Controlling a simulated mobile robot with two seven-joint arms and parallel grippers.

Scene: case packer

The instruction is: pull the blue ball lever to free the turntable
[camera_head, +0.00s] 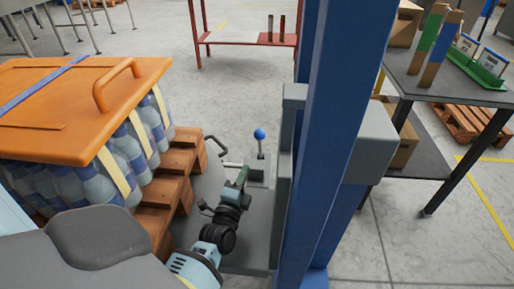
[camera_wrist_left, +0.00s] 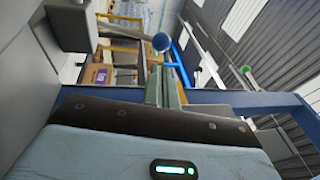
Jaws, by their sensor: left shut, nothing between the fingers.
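The blue ball (camera_head: 260,134) tops a thin upright lever rod on a grey base plate beside the blue column. My left gripper (camera_head: 243,171) is shut and empty, low and just left of the lever, apart from the ball. In the left wrist view the ball (camera_wrist_left: 161,41) shows just beyond the shut fingertips (camera_wrist_left: 160,70). A grey rounded surface (camera_head: 208,180), apparently the turntable, shows beside a wooden pallet (camera_head: 174,172); most of it is hidden by the load and my arm. My right gripper is not in view.
A blue column (camera_head: 340,120) with grey blocks stands close right of the lever. The pallet carries bottles (camera_head: 120,160) under an orange cover (camera_head: 85,100) with a handle. A dark table (camera_head: 455,95) stands at right. Floor behind the lever is clear.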

